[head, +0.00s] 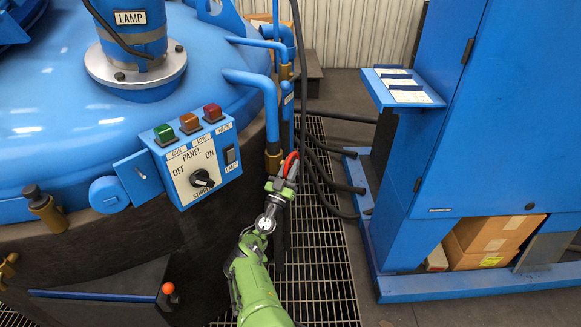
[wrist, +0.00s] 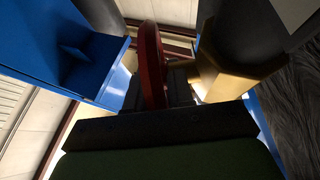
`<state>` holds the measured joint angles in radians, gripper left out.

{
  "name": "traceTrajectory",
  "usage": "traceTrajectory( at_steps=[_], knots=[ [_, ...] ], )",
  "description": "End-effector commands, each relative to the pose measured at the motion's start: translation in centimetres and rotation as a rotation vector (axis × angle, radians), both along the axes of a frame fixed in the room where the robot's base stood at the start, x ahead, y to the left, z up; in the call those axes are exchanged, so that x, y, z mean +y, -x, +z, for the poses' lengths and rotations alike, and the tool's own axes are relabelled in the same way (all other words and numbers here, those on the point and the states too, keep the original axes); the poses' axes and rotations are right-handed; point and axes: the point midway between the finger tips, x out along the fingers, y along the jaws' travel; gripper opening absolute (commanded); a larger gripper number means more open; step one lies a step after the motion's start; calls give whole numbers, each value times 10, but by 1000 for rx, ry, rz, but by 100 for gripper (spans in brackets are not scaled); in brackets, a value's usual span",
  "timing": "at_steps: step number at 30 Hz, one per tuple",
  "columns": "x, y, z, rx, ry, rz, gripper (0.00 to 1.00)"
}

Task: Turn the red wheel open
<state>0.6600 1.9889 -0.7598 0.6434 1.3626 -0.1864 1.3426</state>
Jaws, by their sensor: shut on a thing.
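The red wheel (head: 291,164) sits beside the brass fitting on the blue pipes, at the right side of the furnace. My gripper (head: 283,184) is at the wheel, with my green arm reaching up to it from below. In the wrist view the red wheel (wrist: 152,65) stands edge-on between the fingers of my gripper (wrist: 160,95), which is shut on its rim. The wheel's hub and stem are mostly hidden, so how far it is turned cannot be told.
The panel (head: 197,166) with switch and lamps is left of my gripper. A brass fitting (head: 273,160) is close by. Black hoses (head: 325,170) hang to the right. A blue cabinet (head: 450,150) stands further right, with open grating (head: 318,240) between.

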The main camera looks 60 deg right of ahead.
Motion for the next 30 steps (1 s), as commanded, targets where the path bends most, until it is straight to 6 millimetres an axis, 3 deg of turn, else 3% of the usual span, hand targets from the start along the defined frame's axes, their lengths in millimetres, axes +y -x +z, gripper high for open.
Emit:
traceTrajectory(
  at_steps=[21, 22, 24, 26, 30],
  knots=[
    [0, 0, -1, 2, 29, 0, 0],
    [0, 0, -1, 2, 29, 0, 23],
    [0, 0, -1, 2, 29, -1, 34],
    [0, 0, -1, 2, 30, -1, 43],
    [0, 0, -1, 1, 30, -1, 43]
  ],
)
